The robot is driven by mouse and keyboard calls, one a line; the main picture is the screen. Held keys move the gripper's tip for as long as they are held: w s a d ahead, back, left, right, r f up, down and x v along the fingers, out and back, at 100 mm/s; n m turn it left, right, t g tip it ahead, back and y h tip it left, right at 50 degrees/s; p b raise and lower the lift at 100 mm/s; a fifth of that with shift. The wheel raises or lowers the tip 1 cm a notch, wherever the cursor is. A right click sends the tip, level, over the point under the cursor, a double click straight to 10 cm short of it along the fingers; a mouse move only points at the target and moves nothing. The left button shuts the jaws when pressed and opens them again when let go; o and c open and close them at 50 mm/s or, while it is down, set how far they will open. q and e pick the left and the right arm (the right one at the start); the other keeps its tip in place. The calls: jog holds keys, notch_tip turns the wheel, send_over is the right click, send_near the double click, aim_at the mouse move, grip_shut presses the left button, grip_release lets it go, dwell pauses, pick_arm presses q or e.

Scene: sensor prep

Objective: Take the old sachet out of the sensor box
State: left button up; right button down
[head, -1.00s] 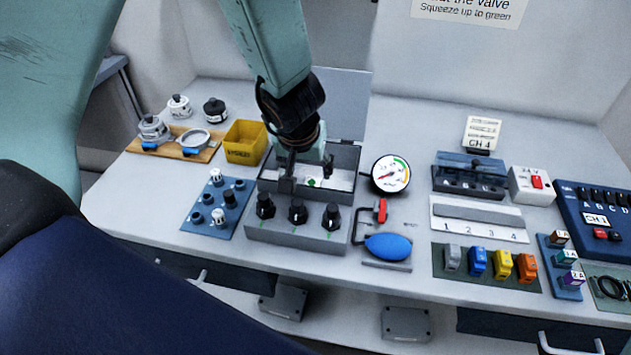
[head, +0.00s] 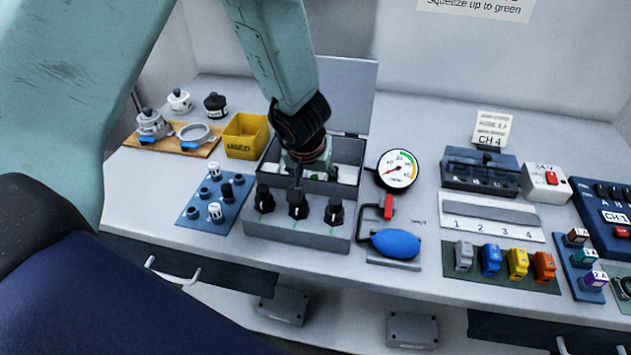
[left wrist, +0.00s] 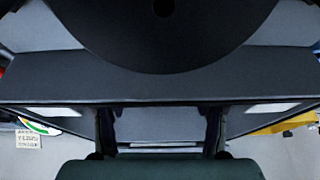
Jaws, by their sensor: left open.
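The grey sensor box (head: 347,150) stands open at the back middle of the bench, its lid (head: 350,95) raised behind it. My left gripper (head: 298,186) points down at the box, its fingers around the inside and front edge. A pale patch (head: 348,175) shows inside the box, right of the gripper; I cannot tell whether it is the sachet. The gripper hides the middle of the box. In the left wrist view the gripper's two fingers (left wrist: 160,130) stand apart, with pale patches to either side. My right gripper is not in view.
Three black knobs (head: 298,206) stand along the box's front. A yellow bin (head: 245,137) is close on the left. A pressure gauge (head: 397,170) and a blue bulb (head: 395,243) are close on the right. A blue rack (head: 208,205) lies front left.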

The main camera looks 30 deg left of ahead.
aim_at(314, 176)
pick_arm(q)
jog(key=shift+s+a, duration=0.1)
jog(key=shift+a, duration=0.05)
jog(key=shift+c, duration=0.4)
jog(key=c, duration=0.6)
jog(key=shift+c, duration=1.1)
jog(key=shift+r+p, duration=0.4)
jog(key=shift+p, duration=0.05)
notch_tip(314, 176, up, 2)
jog(key=shift+r+p, duration=0.1)
jog(key=shift+p, duration=0.95)
jog(key=shift+r+p, duration=11.75)
jog(key=shift+r, duration=0.85)
